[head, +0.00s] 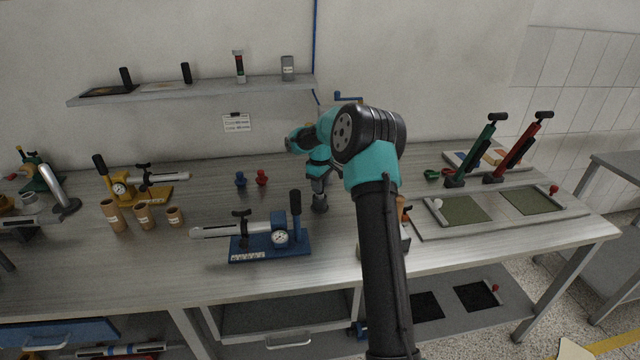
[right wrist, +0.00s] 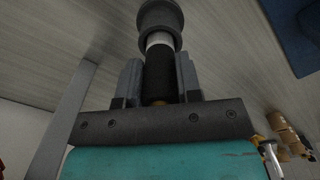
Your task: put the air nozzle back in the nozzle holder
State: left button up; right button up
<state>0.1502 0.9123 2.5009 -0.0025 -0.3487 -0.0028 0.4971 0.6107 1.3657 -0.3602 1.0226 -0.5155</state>
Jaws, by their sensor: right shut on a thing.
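My right gripper (head: 319,190) points down over the middle of the bench, behind the blue gauge fixture. In the right wrist view it is shut on a black cylinder (right wrist: 159,75), seemingly the air nozzle, with a pale collar (right wrist: 159,40) and brownish base. A wide dark grey rounded part (right wrist: 160,16) sits past the collar; I cannot tell whether it belongs to the nozzle or is the nozzle holder. In the head view a small dark grey piece (head: 320,204) shows below the fingers. My left gripper is out of view.
The blue gauge fixture (head: 268,240) stands in front of the gripper. Blue (head: 241,180) and red (head: 262,177) knobs stand left of it. A wall shelf (head: 210,88) hangs behind. Wooden cups (head: 143,215) stand left. Framed pads (head: 460,210) lie right. My arm hides some bench.

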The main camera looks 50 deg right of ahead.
jog(key=shift+f, duration=0.7)
jog(key=o, duration=1.1)
jog(key=shift+c, duration=0.2)
jog(key=shift+r, duration=0.15)
notch_tip(320, 180, up, 17)
dwell(0.5)
